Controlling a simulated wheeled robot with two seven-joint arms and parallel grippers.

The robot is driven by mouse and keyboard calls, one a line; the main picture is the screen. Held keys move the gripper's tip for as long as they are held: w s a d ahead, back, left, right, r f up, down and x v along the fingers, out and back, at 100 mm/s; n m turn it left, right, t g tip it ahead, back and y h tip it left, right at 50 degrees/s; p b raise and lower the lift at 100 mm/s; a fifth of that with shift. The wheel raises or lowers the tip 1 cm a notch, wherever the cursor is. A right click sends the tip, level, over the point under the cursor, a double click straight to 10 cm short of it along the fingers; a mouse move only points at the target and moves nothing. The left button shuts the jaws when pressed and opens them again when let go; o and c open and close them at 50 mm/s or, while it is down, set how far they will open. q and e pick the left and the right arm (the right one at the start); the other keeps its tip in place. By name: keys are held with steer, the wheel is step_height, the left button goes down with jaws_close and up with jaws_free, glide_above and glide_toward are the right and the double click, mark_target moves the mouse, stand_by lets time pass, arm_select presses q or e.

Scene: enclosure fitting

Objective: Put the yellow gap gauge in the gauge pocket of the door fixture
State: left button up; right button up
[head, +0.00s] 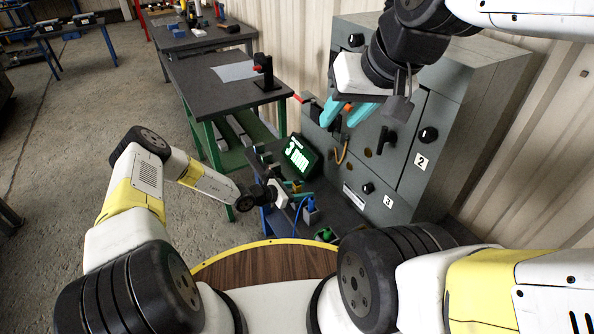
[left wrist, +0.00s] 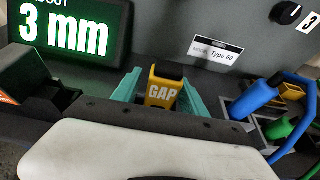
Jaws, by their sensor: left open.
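The yellow gap gauge (left wrist: 161,92), with a dark top and the word GAP on it, stands upright in the left wrist view. My left gripper (head: 297,190) is open at the bench below the cabinet. In the left wrist view its teal fingers (left wrist: 158,88) stand on either side of the gauge; I cannot tell whether they touch it. My right gripper (head: 346,112) is high in front of the grey cabinet (head: 455,115), its teal fingers apart, with a small orange-red part showing between them. I cannot make out the gauge pocket.
A display (head: 299,155) reading 3 mm stands behind the left gripper. Blue (left wrist: 254,98) and green (left wrist: 279,128) handled items with cables sit right of the gauge in the left wrist view. A table (head: 215,85) stands farther back. Knobs stick out of the cabinet front.

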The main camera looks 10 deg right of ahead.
arm_select(q)
steer(key=v, duration=1.2)
steer(key=s+a+r+m+g+y, duration=0.1)
steer(key=s+a+r+m, duration=0.1)
steer(key=r+m, duration=0.5)
steer(key=s+a+r+m+g+y, duration=0.1)
steer(key=s+r+m+g+y, duration=0.15)
steer(key=r, duration=0.95)
steer(key=s+a+r+m+g+y, duration=0.1)
steer(key=s+a+r+m, duration=0.15)
steer(key=r+m, duration=0.45)
steer(key=s+a+r+m+t+y, duration=0.2)
steer(key=s+a+r, duration=0.3)
steer(key=s+r, duration=0.4)
steer(key=s+a+r+m+t+y, duration=0.3)
steer(key=s+a+r, duration=0.3)
steer(key=s+r, duration=0.4)
steer(key=shift+s+r+m+y, duration=0.3)
steer(key=shift+r+m+y, duration=0.05)
steer(key=shift+m+y, duration=0.35)
steer(key=shift+t, duration=0.25)
